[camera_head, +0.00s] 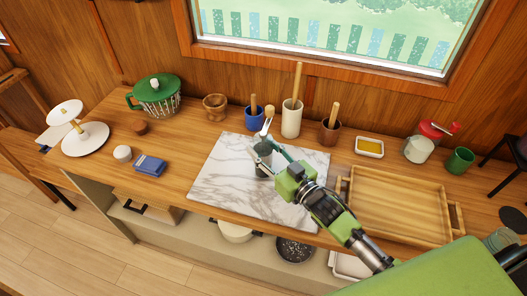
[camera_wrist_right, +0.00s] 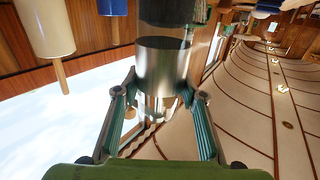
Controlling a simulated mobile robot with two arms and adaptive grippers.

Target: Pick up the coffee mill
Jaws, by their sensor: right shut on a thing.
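The coffee mill, a slim upright cylinder with a dark lower body (camera_head: 263,162), stands out over the white marble slab (camera_head: 219,168) in the head view. A pale knob and crank show above it. My right gripper (camera_head: 268,148) reaches in from the lower right with its fingers around the mill and is shut on it. In the right wrist view the mill (camera_wrist_right: 160,62) shows as a shiny metal cylinder with a dark end, between the two fingers (camera_wrist_right: 160,95). I cannot tell whether its base touches the slab. My left gripper is not in view.
Behind the slab stand a blue pot (camera_head: 254,121), a tall cream holder (camera_head: 291,120) and a brown cup (camera_head: 329,131). A wooden tray (camera_head: 399,207) lies right of the slab. A red-topped jar (camera_head: 419,149) stands behind it.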

